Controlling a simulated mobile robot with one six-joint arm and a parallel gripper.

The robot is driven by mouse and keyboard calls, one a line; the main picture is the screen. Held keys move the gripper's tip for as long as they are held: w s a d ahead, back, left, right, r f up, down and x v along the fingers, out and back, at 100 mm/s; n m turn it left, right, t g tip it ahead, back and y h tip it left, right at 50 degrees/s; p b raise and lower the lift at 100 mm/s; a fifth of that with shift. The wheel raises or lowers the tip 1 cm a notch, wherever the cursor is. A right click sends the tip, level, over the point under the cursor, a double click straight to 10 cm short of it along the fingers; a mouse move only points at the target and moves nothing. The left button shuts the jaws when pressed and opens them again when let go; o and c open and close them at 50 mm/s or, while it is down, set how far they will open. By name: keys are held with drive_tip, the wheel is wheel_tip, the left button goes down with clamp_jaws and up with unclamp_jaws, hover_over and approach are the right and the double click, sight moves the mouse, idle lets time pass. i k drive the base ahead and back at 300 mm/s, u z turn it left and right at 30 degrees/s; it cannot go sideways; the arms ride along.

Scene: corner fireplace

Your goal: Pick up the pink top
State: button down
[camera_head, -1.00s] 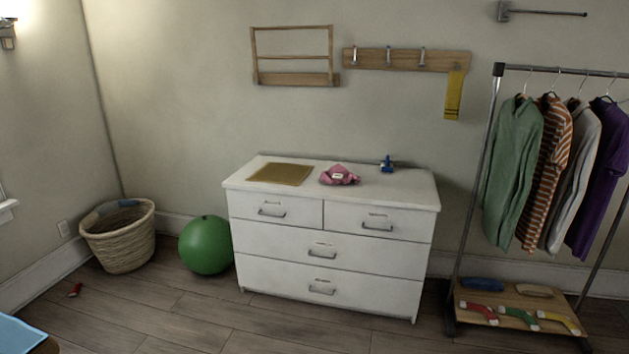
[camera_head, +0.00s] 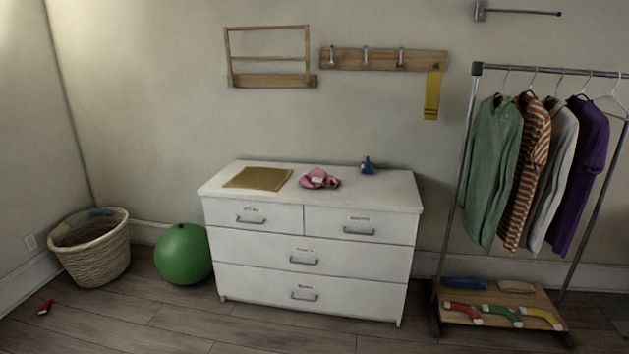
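The pink top (camera_head: 319,179) lies crumpled on top of the white dresser (camera_head: 311,229), near the middle of its surface. A small pale patch shows on it. It sits between a flat tan mat and a small blue item, apart from both. My gripper is not in view.
The tan mat (camera_head: 258,178) and blue item (camera_head: 367,166) share the dresser top. A green ball (camera_head: 184,254) and a wicker basket (camera_head: 92,251) stand left of the dresser. A clothes rack (camera_head: 463,159) with several garments stands right. A small red item (camera_head: 45,307) lies on the floor. Floor in front is clear.

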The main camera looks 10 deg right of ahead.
sight(317, 177)
drive_tip(key=i, duration=0.5)
drive_tip(key=u, duration=0.15)
drive_tip(key=k, duration=0.6)
drive_tip(key=u, duration=0.05)
drive_tip(key=i, duration=1.5)
drive_tip(key=u, duration=0.2)
